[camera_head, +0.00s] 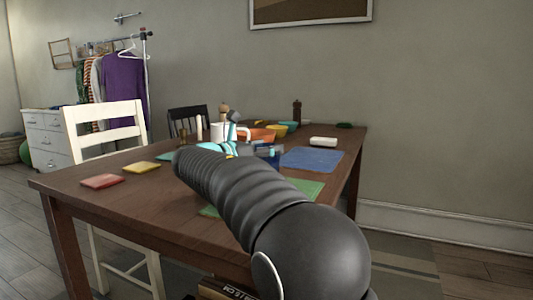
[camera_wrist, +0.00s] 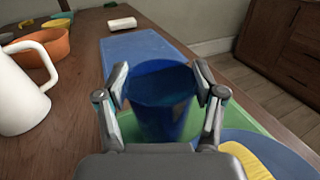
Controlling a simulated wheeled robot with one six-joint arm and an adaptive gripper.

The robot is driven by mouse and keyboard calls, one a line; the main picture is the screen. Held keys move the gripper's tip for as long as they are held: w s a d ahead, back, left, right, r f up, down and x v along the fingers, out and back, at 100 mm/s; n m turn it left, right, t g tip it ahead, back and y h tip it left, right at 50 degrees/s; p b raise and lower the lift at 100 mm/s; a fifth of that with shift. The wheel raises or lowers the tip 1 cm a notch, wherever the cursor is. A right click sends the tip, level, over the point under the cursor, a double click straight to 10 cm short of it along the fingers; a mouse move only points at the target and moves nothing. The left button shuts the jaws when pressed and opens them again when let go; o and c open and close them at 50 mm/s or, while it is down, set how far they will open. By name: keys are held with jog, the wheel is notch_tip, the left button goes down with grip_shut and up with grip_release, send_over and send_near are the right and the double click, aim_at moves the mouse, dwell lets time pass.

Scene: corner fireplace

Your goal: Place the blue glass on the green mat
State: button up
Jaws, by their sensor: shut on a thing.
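The blue glass (camera_wrist: 160,110) stands upright between the fingers of my gripper (camera_wrist: 160,88) in the wrist view. My gripper is shut on it, with one finger on each side. The green mat (camera_wrist: 240,124) shows behind and beside the glass; in the head view the mat (camera_head: 308,188) is partly hidden by my arm. The glass overlaps the green mat in the wrist view, but I cannot tell whether its base touches it.
A blue mat (camera_wrist: 140,46) lies beyond the green one, with a white block (camera_wrist: 122,23) past it. A white jug (camera_wrist: 22,95) and an orange bowl (camera_wrist: 45,46) stand left. A blue plate (camera_wrist: 285,152) with a yellow thing (camera_wrist: 247,160) is at lower right.

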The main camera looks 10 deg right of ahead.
jog(key=shift+f, duration=0.35)
jog(key=o, duration=1.8)
jog(key=shift+c, duration=0.2)
jog(key=shift+r, duration=0.1)
jog(key=shift+s+a, duration=0.15)
jog(key=shift+a, duration=0.05)
jog(key=p+v, duration=0.1)
jog(key=v, duration=1)
jog(key=shift+s+a, duration=0.1)
jog(key=shift+a, duration=0.15)
